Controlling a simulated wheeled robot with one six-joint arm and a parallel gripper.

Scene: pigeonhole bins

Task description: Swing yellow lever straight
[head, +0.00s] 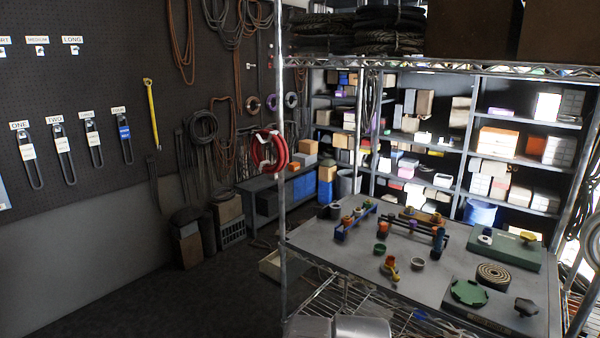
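On the grey tabletop, a small yellow piece with an orange-red top (391,268) stands near the middle front. It may be the yellow lever, but it is too small to tell its angle. A yellow knob-like part (528,237) sits on a green block (505,249) at the right of the table. A long yellow strip (152,112) hangs nearly upright, slightly tilted, on the dark pegboard. My gripper's fingers do not show in this view.
The grey table (340,262) holds small cups, a blue rack (356,223), a coiled mat (494,275) and a dark green disc (469,293). The floor (150,295) at left is clear.

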